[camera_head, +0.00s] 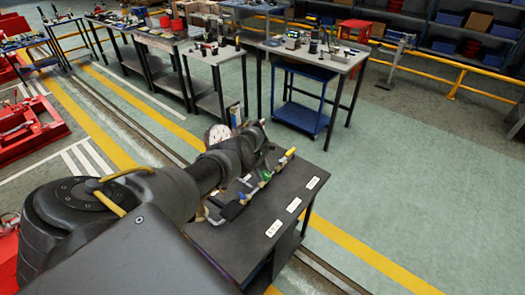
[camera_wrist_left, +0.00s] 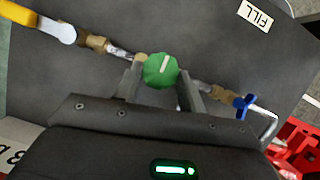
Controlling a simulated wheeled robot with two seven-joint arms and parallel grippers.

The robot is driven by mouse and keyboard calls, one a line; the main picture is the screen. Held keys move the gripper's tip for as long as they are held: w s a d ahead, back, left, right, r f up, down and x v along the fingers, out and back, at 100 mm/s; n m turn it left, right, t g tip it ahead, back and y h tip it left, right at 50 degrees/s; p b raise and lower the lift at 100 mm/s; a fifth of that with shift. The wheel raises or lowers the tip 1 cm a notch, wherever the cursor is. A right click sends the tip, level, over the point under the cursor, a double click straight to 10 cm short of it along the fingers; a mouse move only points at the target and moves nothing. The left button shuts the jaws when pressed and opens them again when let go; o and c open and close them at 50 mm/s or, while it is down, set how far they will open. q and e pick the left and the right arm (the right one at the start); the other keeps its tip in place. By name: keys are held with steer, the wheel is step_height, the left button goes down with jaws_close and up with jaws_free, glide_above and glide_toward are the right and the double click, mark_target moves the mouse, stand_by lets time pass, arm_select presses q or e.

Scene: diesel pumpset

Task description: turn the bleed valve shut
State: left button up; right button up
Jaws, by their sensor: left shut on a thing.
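In the left wrist view a round green valve knob (camera_wrist_left: 160,71) with a white pointer line sits on a thin brass-and-steel pipe line. The pointer stands roughly across the pipe. My left gripper (camera_wrist_left: 161,84) has one finger on each side of this knob and is shut on it. A yellow handle (camera_wrist_left: 20,13) is on the pipe at the upper left, and a blue winged handle (camera_wrist_left: 243,106) at the lower right. In the head view my left arm reaches over the dark bench (camera_head: 250,235) and hides much of the pipework. My right gripper is not in view.
A white FILL label (camera_wrist_left: 255,14) lies beyond the pipe; another label (camera_wrist_left: 17,140) is partly cut off. A dial gauge (camera_head: 218,135) stands behind my arm. Workbenches (camera_head: 340,62) and a blue cart (camera_head: 303,108) stand farther back. The green floor at right is clear.

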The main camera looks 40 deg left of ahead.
arm_select(q)
steer(key=shift+d, duration=0.1)
steer(key=o, duration=1)
steer(key=p+v, duration=0.2)
steer(key=v, duration=0.8)
steer(key=shift+r+p, duration=0.3)
steer(key=shift+r, duration=0.1)
